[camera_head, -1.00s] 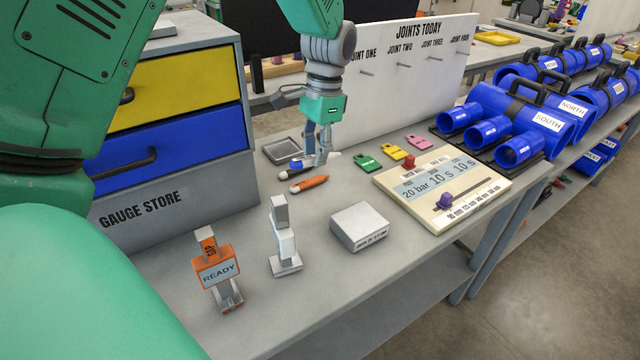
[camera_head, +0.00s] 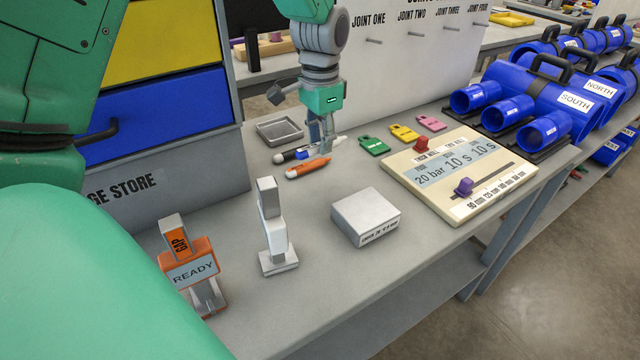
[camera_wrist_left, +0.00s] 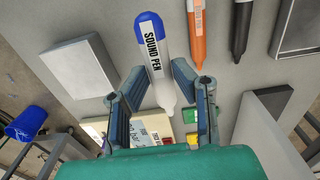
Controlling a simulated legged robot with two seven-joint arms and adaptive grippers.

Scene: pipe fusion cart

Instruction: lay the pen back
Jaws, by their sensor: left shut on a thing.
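The sound pen, white with a blue end, is in my left gripper (camera_head: 322,142). In the left wrist view the sound pen (camera_wrist_left: 153,48) lies between the two fingers (camera_wrist_left: 160,82), its blue end pointing away from the palm. In the head view the fingers point down and hide part of the pen; its blue part (camera_head: 301,155) shows left of them. The orange pen (camera_head: 308,168) lies on the bench just in front, apart from it. A black pen (camera_head: 281,157) lies just behind. I cannot tell whether the sound pen touches the bench. My right gripper is not in view.
A small grey tray (camera_head: 262,134) is behind the pens. Green, yellow and pink tags and a cream control panel (camera_head: 408,183) are to the right. A grey box (camera_head: 366,217), a grey stand (camera_head: 272,230) and an orange READY block (camera_head: 192,268) stand nearer. A drawer cabinet is left.

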